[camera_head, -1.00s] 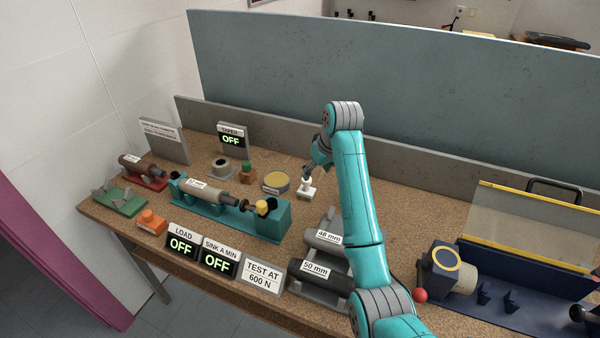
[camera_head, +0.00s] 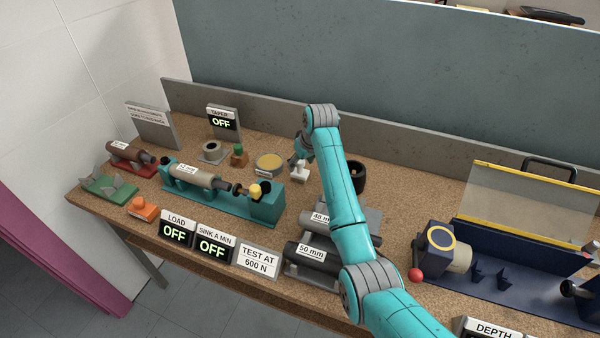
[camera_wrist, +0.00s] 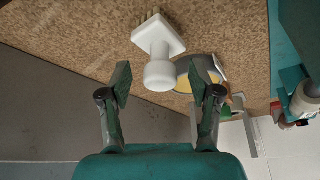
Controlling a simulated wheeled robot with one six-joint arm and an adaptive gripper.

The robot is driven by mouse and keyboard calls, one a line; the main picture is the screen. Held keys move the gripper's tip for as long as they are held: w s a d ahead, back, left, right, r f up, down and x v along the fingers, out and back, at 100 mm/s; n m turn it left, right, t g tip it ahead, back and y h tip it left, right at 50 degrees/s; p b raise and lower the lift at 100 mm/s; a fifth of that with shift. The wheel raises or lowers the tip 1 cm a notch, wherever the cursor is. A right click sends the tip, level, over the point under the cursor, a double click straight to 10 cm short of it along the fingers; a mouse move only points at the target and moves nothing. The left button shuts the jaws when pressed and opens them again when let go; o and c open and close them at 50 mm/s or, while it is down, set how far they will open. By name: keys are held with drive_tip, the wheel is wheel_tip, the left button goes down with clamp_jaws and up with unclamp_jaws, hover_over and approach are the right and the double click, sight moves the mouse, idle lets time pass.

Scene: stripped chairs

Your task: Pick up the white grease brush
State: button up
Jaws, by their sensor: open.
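The white grease brush (camera_head: 299,174) stands on the bench behind the teal fixture, to the right of a round tin with a yellow top (camera_head: 270,163). In the wrist view the brush (camera_wrist: 158,46) shows a round knob, a square white plate and pale bristles at its far end. My gripper (camera_wrist: 161,80) is open, its two fingers apart on either side of the knob's end. I cannot tell how deep the knob sits between them; no grip shows. In the head view my gripper (camera_head: 298,158) is right at the brush, partly hidden by its own wrist.
A dark cup (camera_head: 358,176) stands right of my arm. The teal fixture (camera_head: 265,205) with a cylinder is in front left. Two labelled cylinders (camera_head: 306,252) lie near my arm. A low grey back wall (camera_head: 400,165) runs behind the bench.

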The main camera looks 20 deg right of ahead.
drive_tip(key=shift+w+f, duration=0.25)
drive_tip(key=shift+f, duration=0.35)
drive_tip(key=shift+a, duration=0.1)
clamp_jaws()
wheel_tip(320, 180, up, 10)
drive_tip(key=shift+r, duration=0.1)
drive_tip(key=c, duration=0.9)
unclamp_jaws()
drive_tip(key=shift+c, duration=1.1)
